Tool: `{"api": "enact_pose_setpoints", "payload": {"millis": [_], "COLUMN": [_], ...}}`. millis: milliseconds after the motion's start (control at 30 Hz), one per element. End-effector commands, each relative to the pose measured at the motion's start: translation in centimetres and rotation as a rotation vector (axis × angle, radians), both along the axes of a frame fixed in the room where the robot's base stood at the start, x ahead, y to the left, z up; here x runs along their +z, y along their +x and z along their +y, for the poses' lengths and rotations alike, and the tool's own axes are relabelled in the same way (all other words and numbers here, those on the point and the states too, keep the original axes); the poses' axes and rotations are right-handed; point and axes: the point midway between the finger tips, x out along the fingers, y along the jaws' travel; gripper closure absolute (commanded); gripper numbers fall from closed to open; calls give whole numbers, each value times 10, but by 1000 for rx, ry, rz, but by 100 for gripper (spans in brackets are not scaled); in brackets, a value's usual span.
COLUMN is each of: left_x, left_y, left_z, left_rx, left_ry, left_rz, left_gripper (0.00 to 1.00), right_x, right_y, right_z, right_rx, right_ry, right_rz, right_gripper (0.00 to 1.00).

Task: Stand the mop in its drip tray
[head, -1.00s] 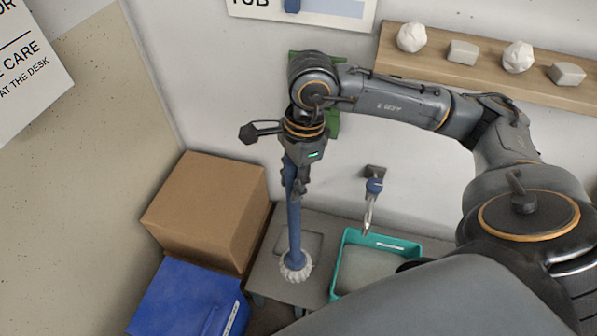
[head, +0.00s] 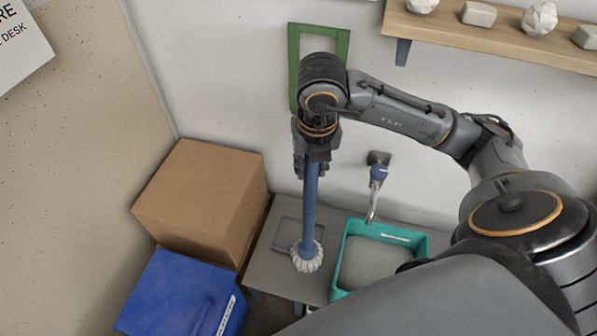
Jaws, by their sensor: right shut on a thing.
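The mop has a blue handle (head: 310,200) and a white, tufted head (head: 307,259). My right gripper (head: 312,168) is shut on the upper part of the handle, and the mop hangs nearly upright, head down. A shallow grey tray (head: 286,233), which looks like the drip tray, lies on the grey bench (head: 262,267). In the picture the mop head overlaps the tray's near right corner. I cannot tell whether the head touches the tray or bench. My left gripper is not in view.
A teal basin (head: 344,247) stands right of the mop, below a wall-mounted blue-and-metal fixture (head: 378,174). A cardboard box (head: 200,195) and a blue box (head: 180,295) stand to the left. A green frame (head: 293,60) and a wooden shelf (head: 480,38) are on the wall.

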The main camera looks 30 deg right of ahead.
Motion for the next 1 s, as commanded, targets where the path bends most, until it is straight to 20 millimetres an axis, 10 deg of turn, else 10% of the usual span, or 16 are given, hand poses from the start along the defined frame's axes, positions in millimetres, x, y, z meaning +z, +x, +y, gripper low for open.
{"api": "enact_pose_setpoints", "payload": {"millis": [1000], "left_x": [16], "left_y": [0], "left_z": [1], "left_rx": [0], "left_ry": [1], "left_rz": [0], "left_gripper": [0], "right_x": [-91], "right_y": [123], "right_z": [-53], "right_rx": [-52], "right_ry": [1], "right_rz": [0], "right_gripper": [100]}}
